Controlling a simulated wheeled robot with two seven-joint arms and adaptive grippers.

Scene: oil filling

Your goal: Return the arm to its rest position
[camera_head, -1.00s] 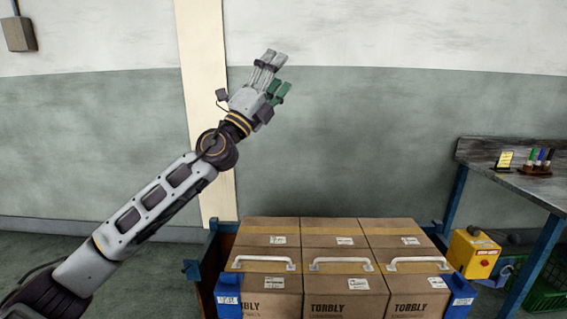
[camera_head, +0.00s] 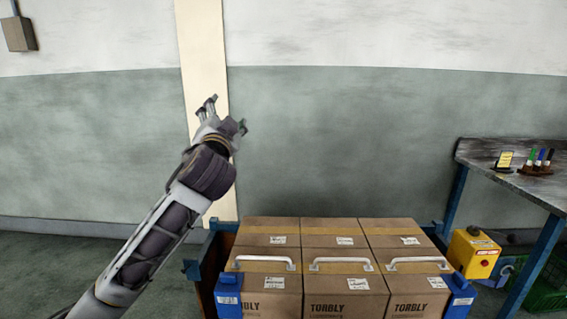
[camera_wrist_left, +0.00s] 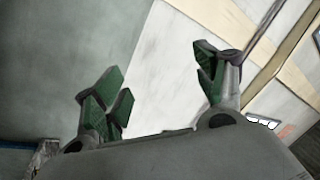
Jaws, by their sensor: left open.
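My left arm reaches up from the lower left in the head view. Its gripper (camera_head: 224,113) is raised in front of the cream wall post, above and left of the cardboard boxes. In the left wrist view the gripper's green-padded fingers (camera_wrist_left: 160,95) stand wide apart with nothing between them. The gripper is open and empty and touches nothing. My right gripper is not in view.
Cardboard boxes (camera_head: 342,297) with white handles sit in a blue-cornered crate (camera_head: 228,300) below. A workbench (camera_head: 520,182) with markers stands at right, beside a yellow box (camera_head: 474,254). The wall area above the crate is clear.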

